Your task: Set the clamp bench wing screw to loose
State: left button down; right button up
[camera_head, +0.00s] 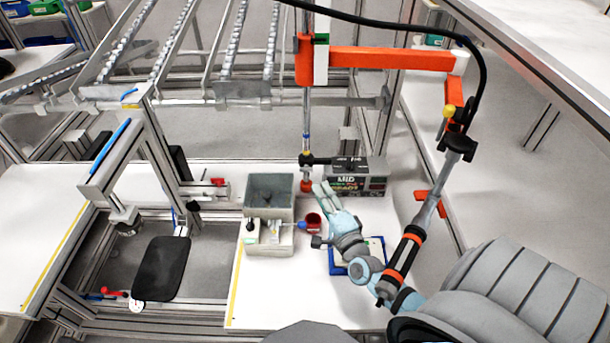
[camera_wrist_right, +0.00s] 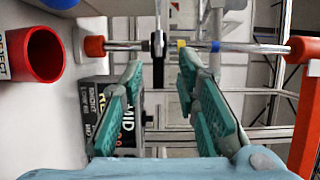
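A black clamp with a short dark arm (camera_head: 318,160) sits on the upright metal post, just above its red foot. I take it for the wing screw's clamp, but its wing shape and setting are too small to tell. In the right wrist view the black clamp (camera_wrist_right: 157,44) is on the post, which runs sideways, with its dark arm pointing down between my finger lines. My right gripper (camera_head: 325,190) is open and empty, below and in front of the clamp; its teal fingers (camera_wrist_right: 159,80) are spread and apart from it. My left gripper is not in view.
A dark box marked MID (camera_head: 356,183) stands right behind the fingers. A red cup (camera_head: 313,222) and a grey bin (camera_head: 269,188) are to the left. A blue-edged tray (camera_head: 374,246) lies under my right arm. A tool (camera_head: 411,243) hangs close to that arm.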

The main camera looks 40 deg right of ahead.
aim_at(307, 171)
jog(key=b+x, duration=0.2)
jog(key=x, duration=0.7)
jog(key=shift+w+f, duration=0.1)
jog(key=shift+f, duration=0.05)
grip_shut()
